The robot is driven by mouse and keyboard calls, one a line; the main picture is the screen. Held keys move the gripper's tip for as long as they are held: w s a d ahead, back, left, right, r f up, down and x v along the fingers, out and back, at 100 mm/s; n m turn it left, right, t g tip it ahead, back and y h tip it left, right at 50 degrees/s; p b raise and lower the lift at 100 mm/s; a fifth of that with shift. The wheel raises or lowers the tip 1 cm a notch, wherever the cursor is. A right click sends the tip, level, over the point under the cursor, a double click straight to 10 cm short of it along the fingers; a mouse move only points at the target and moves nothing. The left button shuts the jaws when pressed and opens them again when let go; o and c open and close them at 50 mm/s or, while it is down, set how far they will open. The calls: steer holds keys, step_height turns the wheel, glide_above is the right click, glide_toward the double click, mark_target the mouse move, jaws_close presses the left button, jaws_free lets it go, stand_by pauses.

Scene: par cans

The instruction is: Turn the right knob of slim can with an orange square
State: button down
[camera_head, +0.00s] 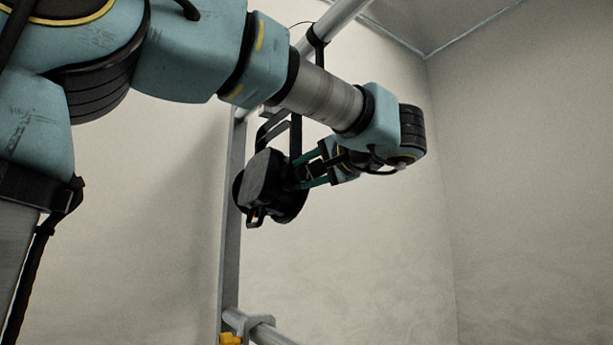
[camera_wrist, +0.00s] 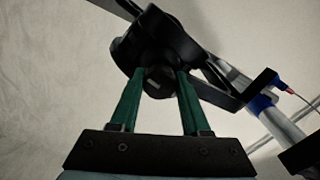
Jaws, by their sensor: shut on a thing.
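The black slim can (camera_head: 267,186) hangs in a bracket below a metal pipe in the head view. No orange square shows on the sides I can see. In the wrist view the can's dark body and bracket (camera_wrist: 172,42) fill the top middle. A round dark knob (camera_wrist: 158,82) with a small light mark sits between my green fingertips. My gripper (camera_head: 307,172) reaches the can from its right side, and it also shows in the wrist view (camera_wrist: 156,88). Its two fingers are shut on the knob, one on each side.
A metal pipe (camera_head: 345,14) runs diagonally above the can. A grey upright post (camera_head: 232,215) stands close on its left. Plain walls surround the rig, with free room to the right.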

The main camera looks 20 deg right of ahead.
steer(key=shift+m, duration=2.2)
steer(key=shift+c, duration=1.8)
jaws_free()
steer(key=s+d+b, duration=0.1)
steer(key=s+d, duration=0.1)
steer(key=s, duration=0.8)
steer(key=shift+s, duration=0.3)
